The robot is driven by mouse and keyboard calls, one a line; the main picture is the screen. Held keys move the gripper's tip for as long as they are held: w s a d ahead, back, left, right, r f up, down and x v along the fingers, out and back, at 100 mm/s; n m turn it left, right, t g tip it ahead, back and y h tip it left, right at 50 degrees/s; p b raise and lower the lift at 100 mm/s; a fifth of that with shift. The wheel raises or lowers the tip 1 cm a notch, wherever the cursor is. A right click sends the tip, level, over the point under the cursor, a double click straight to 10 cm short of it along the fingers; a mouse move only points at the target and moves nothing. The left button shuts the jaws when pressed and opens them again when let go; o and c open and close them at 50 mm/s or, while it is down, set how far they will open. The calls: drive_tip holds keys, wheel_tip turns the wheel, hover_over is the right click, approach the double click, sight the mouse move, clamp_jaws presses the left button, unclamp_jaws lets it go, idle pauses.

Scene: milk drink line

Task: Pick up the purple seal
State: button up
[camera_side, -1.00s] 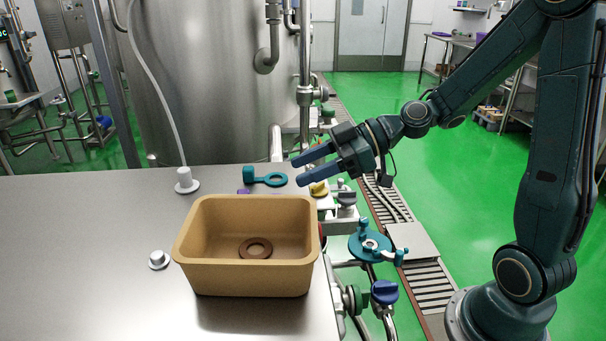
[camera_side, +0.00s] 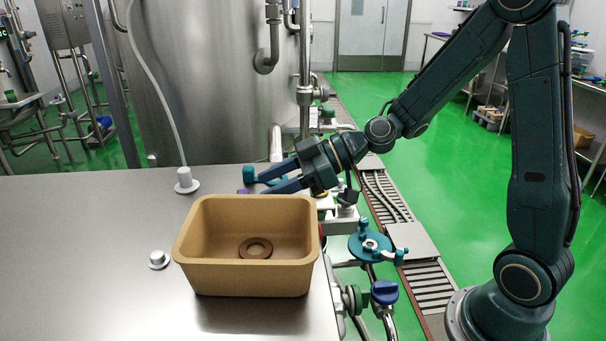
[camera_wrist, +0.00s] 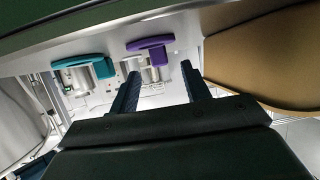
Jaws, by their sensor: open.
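The purple seal (camera_wrist: 148,44) shows in the wrist view just beyond my fingertips, a little left of midway between them. In the side view only a small bit of the purple seal (camera_side: 243,191) shows behind the tan bin's back rim. My gripper (camera_side: 263,183) is open and empty, reaching left over the metal table's right edge with its fingers just right of the seal. My two fingers also show in the wrist view (camera_wrist: 160,71), apart, with nothing between them.
The tan bin (camera_side: 246,278) holds a brown ring (camera_side: 256,248) and stands close in front of my fingers. A teal seal (camera_side: 250,174) lies behind the purple one, partly hidden by my gripper. The metal table (camera_side: 80,260) is mostly clear at left.

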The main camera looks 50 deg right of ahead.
sight(248, 191)
drive_tip(key=shift+w+a+f, duration=0.1)
drive_tip(key=shift+x, duration=2.4)
clamp_jaws()
wheel_tip(248, 191, up, 20)
